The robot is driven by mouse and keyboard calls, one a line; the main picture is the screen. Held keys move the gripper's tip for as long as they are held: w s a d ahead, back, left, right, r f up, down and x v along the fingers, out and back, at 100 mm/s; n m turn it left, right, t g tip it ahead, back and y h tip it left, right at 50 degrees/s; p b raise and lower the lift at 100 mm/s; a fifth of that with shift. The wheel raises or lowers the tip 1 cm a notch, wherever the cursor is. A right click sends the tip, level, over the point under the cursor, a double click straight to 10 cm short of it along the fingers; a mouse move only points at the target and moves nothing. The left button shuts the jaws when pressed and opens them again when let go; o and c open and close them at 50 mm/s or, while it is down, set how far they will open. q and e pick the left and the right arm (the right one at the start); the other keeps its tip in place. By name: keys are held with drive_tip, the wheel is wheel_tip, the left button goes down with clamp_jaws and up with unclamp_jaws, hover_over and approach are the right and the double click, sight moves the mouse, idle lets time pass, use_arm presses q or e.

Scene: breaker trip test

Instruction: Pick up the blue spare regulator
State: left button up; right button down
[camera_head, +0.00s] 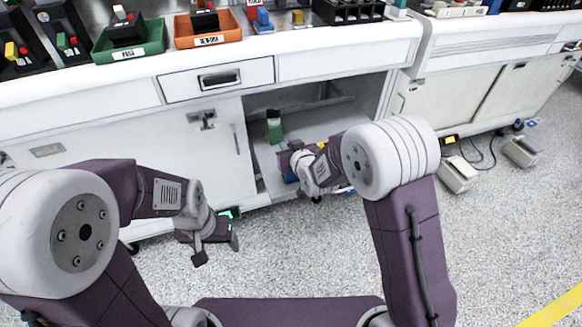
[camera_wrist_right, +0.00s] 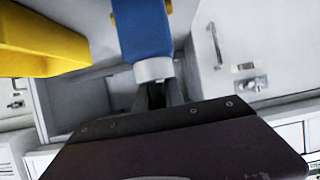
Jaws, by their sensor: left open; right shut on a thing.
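The blue regulator (camera_wrist_right: 143,28), with a white collar at its near end, is in the right wrist view. My right gripper (camera_wrist_right: 158,93) is shut on it at the collar. In the head view my right gripper (camera_head: 291,163) is at the open lower cabinet, and a bit of blue (camera_head: 290,178) shows beside it, mostly hidden by the gripper and arm. My left gripper (camera_head: 217,252) is open and empty above the floor, in front of the closed cabinet door.
A green item (camera_head: 274,127) stands inside the open cabinet (camera_head: 322,118), close to my right gripper. A yellow thing (camera_wrist_right: 40,42) is near the blue regulator in the right wrist view. Green (camera_head: 130,52) and orange (camera_head: 207,40) bins sit on the counter. The floor in front is clear.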

drive_tip(key=shift+s+f, duration=0.2)
drive_tip(key=shift+f, duration=0.2)
idle(0.5)
drive_tip(key=w+d+r+p, duration=0.7)
drive_tip(key=d+r, duration=0.2)
drive_tip(key=r, duration=0.2)
drive_tip(key=shift+w+r, duration=0.35)
drive_tip(key=shift+w, duration=0.05)
